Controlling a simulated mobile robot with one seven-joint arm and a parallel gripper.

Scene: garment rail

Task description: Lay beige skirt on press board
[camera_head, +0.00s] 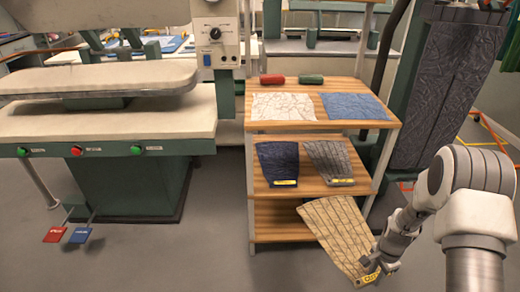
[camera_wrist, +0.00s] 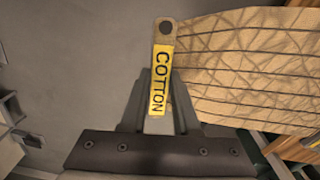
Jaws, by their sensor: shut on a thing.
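The beige skirt (camera_head: 338,232), with dark creased lines, is at the lower shelf of the wooden rack and reaches out past its front right corner. My gripper (camera_head: 372,272) is shut on the yellow label end of the skirt. In the wrist view, the label reads COTTON and sits between my fingertips (camera_wrist: 158,105), with the skirt cloth (camera_wrist: 250,65) spreading to the right. I cannot tell whether the far end still rests on the shelf. The press board (camera_head: 105,123) is the pale padded surface at the left, bare, under the raised press head (camera_head: 100,78).
The wooden rack (camera_head: 262,225) holds a navy skirt (camera_head: 277,163) and a grey one (camera_head: 328,158) on its middle shelf, and white and blue cloths above. A dark garment (camera_head: 433,90) hangs at the right. Red and blue pedals (camera_head: 66,234) stand by the press. Floor in front is clear.

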